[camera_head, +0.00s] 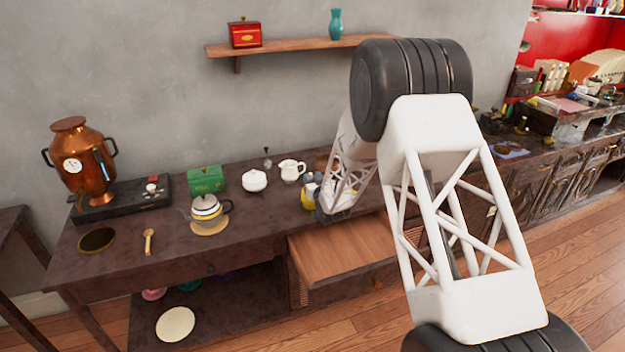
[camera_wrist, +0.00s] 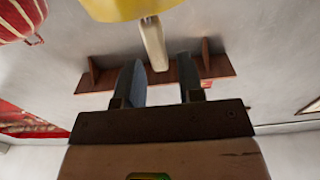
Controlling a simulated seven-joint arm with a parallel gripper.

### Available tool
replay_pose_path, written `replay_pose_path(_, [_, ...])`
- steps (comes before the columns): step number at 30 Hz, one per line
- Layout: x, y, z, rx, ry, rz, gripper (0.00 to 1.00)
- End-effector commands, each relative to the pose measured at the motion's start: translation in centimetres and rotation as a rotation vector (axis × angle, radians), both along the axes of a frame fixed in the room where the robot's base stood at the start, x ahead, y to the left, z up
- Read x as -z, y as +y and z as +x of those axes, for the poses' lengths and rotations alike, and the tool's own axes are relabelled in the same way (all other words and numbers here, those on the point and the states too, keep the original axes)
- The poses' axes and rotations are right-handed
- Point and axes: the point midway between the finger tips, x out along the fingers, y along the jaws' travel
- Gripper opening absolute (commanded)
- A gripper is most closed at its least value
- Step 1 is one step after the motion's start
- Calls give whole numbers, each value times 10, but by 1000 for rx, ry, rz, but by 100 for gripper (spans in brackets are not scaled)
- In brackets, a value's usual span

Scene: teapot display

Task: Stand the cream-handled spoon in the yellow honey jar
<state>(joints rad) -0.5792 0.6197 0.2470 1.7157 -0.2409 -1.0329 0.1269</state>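The yellow honey jar (camera_head: 307,199) stands on the dark table, partly covered by my gripper and arm. In the wrist view, a yellow round shape (camera_wrist: 115,8), apparently the jar, is cut off by the top edge. A cream handle (camera_wrist: 153,45), apparently the spoon's, runs from this shape down between my fingers. Whether the spoon is in the jar or only in front of it I cannot tell. My gripper (camera_wrist: 160,80) is open, its blue-grey fingers on either side of the handle with visible gaps. The spoon's bowl is not seen.
A creamer (camera_head: 290,171), white sugar bowl (camera_head: 254,181), green box (camera_head: 206,180) and teapot (camera_head: 206,207) stand left of my gripper. A golden scoop (camera_head: 149,241) lies farther left, near a copper urn (camera_head: 85,165). An open drawer (camera_head: 340,250) juts out in front. A shelf (camera_head: 290,47) hangs above.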

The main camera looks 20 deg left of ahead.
Motion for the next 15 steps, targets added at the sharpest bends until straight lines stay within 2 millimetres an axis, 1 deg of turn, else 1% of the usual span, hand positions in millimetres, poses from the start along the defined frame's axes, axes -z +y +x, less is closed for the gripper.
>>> replay_pose_path(1, [0,0,0,0,0,0,43])
replay_pose_path(2, [0,0,0,0,0,0,47])
replay_pose_path(15, [0,-2,-2,0,0,0,47])
